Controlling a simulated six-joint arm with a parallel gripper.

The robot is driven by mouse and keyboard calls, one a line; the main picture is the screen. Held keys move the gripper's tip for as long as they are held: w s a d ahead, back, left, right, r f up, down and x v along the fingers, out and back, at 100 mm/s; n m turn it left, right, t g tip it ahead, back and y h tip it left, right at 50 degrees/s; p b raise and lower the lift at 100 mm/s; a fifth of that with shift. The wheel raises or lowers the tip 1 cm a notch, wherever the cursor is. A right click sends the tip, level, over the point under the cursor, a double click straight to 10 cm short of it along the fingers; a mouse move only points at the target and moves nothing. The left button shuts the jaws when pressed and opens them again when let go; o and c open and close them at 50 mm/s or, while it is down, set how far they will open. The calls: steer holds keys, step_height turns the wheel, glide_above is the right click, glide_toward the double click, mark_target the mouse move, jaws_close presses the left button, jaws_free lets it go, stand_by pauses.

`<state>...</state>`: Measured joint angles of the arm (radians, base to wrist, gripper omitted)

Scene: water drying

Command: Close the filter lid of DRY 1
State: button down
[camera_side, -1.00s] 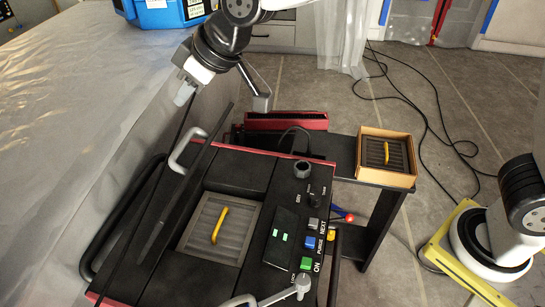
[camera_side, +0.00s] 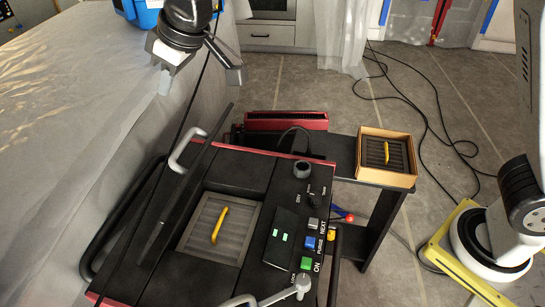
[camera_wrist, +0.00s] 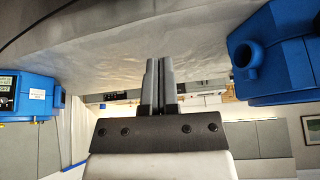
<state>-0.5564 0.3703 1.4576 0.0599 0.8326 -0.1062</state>
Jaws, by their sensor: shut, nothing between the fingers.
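The black machine (camera_side: 190,277) with red edges stands in the middle of the side view; I cannot read a DRY 1 label on it. Its filter lid (camera_side: 185,190) stands open, seen nearly edge-on as a long dark strip. A pale handle (camera_side: 186,149) sits on the lid's left side. The square filter bay shows a grey filter (camera_side: 203,213) with a yellow handle (camera_side: 219,225). My gripper (camera_side: 165,82) is above and left of the lid handle, clear of it. In the wrist view its fingers (camera_wrist: 160,80) are shut and empty.
A wooden box (camera_side: 413,178) holding another yellow-handled filter (camera_side: 374,152) sits on the black side shelf (camera_side: 340,153). The control panel (camera_side: 283,238) is right of the bay. A plastic-covered surface (camera_side: 80,130) fills the left. Blue cases (camera_wrist: 290,55) show in the wrist view.

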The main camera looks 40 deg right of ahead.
step_height(320, 180, down, 10)
steer(key=shift+w+a, duration=0.3)
stand_by(0.6)
steer(key=shift+s+f, duration=0.1)
steer(key=shift+s+d+f+t+y, duration=0.25)
steer(key=shift+s+d+f, duration=0.1)
steer(key=shift+s+d, duration=0.2)
steer(key=shift+s+d+f+t+y, duration=0.15)
steer(key=shift+s+d+f+t, duration=0.2)
steer(key=shift+s, duration=0.3)
steer(key=s+d+f, duration=0.3)
steer(key=s, duration=0.1)
steer(key=shift+s+d+f, duration=0.3)
steer(key=shift+s+d, duration=0.05)
steer(key=shift+d, duration=0.05)
steer(key=shift+a+r, duration=0.1)
steer(key=shift+r, duration=0.05)
